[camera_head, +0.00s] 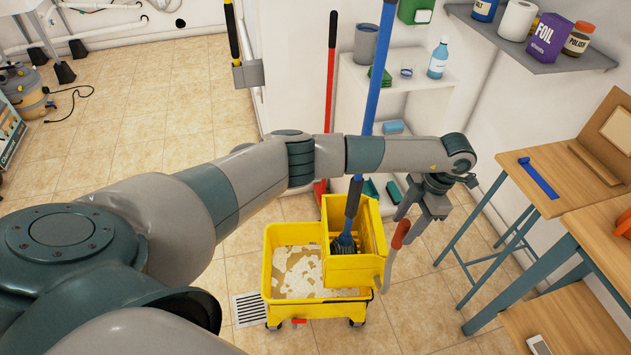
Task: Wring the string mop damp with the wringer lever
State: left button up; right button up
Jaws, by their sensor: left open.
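The yellow mop bucket (318,308) stands on the tiled floor, with foamy water in it. The yellow wringer (353,270) sits on its right side. The string mop's blue handle (376,75) rises from the wringer and passes behind my left arm; its dark lower end (344,243) is down in the wringer, and the strings are mostly hidden. The wringer lever (400,234), with a red grip, stands up at the wringer's right side. My left gripper (413,215) is open and points down at the top of the red grip; whether they touch is unclear. My right gripper is out of view.
A white shelf unit (425,95) with a bottle and cloths stands behind the bucket. A wooden table (560,165) with blue legs is at the right. A floor drain (247,309) lies left of the bucket. Open floor spreads at the left.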

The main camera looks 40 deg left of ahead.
pick_arm(q)
jog(key=shift+w+x, duration=0.2)
jog(key=shift+x, duration=0.95)
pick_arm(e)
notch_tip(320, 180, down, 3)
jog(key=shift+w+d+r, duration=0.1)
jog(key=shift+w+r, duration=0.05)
pick_arm(q)
jog(key=d+p+v, duration=0.1)
jog(key=p+v, duration=0.1)
jog(key=v, duration=0.5)
jog(key=shift+w+d+r+p, duration=0.2)
jog(key=shift+d+r+p, duration=0.05)
jog(key=shift+d+p, duration=0.1)
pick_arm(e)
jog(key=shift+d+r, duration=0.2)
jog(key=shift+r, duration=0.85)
